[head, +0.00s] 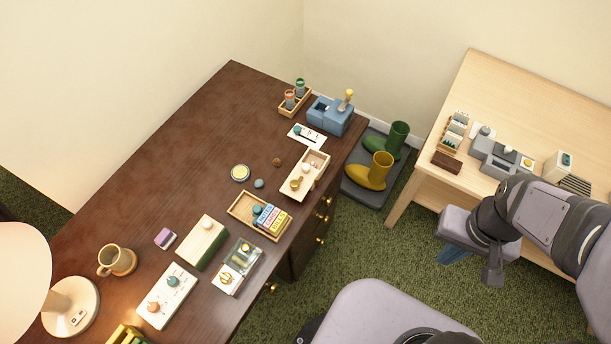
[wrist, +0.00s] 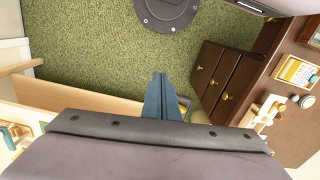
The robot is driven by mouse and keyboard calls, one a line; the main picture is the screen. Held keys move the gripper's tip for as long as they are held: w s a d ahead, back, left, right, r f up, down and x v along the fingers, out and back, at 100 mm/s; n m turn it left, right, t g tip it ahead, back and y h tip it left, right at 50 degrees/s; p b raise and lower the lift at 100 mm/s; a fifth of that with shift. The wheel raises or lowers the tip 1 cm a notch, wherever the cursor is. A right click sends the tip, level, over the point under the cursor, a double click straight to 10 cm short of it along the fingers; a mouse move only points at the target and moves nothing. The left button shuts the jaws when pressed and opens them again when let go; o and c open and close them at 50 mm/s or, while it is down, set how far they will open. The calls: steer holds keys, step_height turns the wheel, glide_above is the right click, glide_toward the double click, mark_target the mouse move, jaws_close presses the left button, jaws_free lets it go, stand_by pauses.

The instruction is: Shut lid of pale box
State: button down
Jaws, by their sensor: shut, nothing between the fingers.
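A pale wooden box (head: 291,190) stands near the right edge of the dark desk in the head view. Its pale top carries a small brass knob (head: 296,184), with a whitish round thing beside it. An open recess shows at the box's far end, so the top seems to cover only part of it. Part of what looks like this box also shows at the right of the wrist view (wrist: 268,108). My gripper (head: 452,256) is over the green carpet, well right of the desk and apart from the box. Its blue fingers (wrist: 160,78) are together and empty.
A wooden tray with coloured packets (head: 234,210), a blue device (head: 332,115) and a cream-topped green box (head: 202,240) are on the desk. Boots (head: 380,170) stand on a floor mat. A light wood table (head: 510,90) is at right. The desk's far left is clear.

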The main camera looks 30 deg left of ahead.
steer(key=s+a+f+n+b, duration=0.1)
steer(key=s+a+f+n, duration=0.3)
steer(key=a, duration=0.4)
steer(key=s+a+f+n+b, duration=0.15)
steer(key=a+f+n, duration=0.25)
steer(key=a+n, duration=0.4)
steer(key=w+a+r+n+t+y, duration=0.2)
steer(key=w+a+n+y, duration=0.1)
steer(key=a, duration=0.4)
steer(key=w+a+r+n+t+y, duration=0.2)
steer(key=w+a+r+n+y, duration=0.1)
steer(key=a, duration=0.5)
steer(key=shift+w+r+n, duration=0.3)
steer(key=shift+w+n, duration=0.2)
steer(key=shift+w, duration=0.5)
glide_toward(302, 174)
steer(key=shift+b+x, duration=0.35)
steer(key=shift+x, duration=1.9)
steer(key=shift+d, duration=0.1)
